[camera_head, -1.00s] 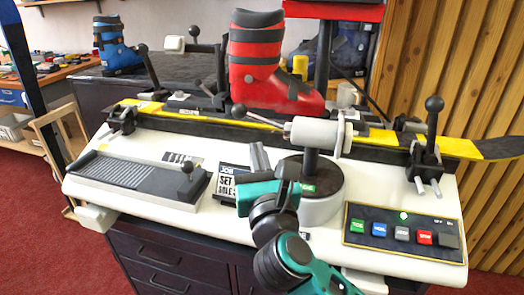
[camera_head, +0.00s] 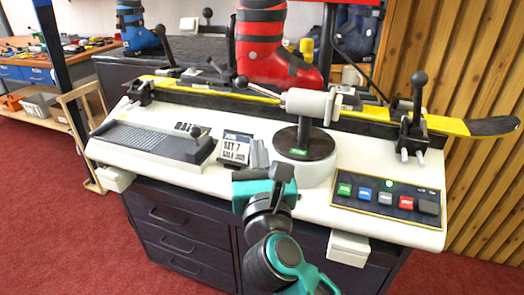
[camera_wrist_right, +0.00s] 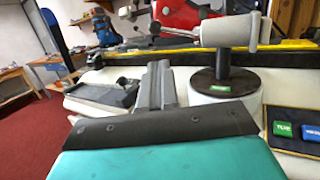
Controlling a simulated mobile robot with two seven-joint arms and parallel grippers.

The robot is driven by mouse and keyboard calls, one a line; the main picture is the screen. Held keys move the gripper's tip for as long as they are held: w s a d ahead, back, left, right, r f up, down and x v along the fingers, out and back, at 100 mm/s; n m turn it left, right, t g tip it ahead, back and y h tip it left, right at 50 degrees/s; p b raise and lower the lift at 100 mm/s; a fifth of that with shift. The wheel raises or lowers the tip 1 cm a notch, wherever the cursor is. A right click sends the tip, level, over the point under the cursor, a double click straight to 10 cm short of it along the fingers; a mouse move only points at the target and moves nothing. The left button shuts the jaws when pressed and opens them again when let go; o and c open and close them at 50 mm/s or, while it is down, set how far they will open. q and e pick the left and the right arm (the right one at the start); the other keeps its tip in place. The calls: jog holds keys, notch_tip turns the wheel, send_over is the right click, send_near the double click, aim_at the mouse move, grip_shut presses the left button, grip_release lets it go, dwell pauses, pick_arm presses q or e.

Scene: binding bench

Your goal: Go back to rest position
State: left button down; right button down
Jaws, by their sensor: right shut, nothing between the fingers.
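My right gripper (camera_head: 259,156) is in the head view at the front edge of the white bench (camera_head: 188,172), in front of the sign and left of the round pedestal. Its grey fingers are together with nothing between them. They also show shut in the right wrist view (camera_wrist_right: 157,88), pointing toward the bench. My teal right arm comes up from the bottom of the head view. My left gripper is in neither view.
A yellow-black ski (camera_head: 210,94) lies along the bench with a red boot (camera_head: 262,45) behind it. The pedestal (camera_head: 305,150), button panel (camera_head: 388,198) and sign (camera_head: 236,147) stand near the gripper. Dark drawers (camera_head: 170,215) are below; red carpet (camera_head: 60,210) is open at left.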

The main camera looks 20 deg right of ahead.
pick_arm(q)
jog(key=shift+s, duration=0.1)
pick_arm(e)
jog(key=shift+s, duration=0.15)
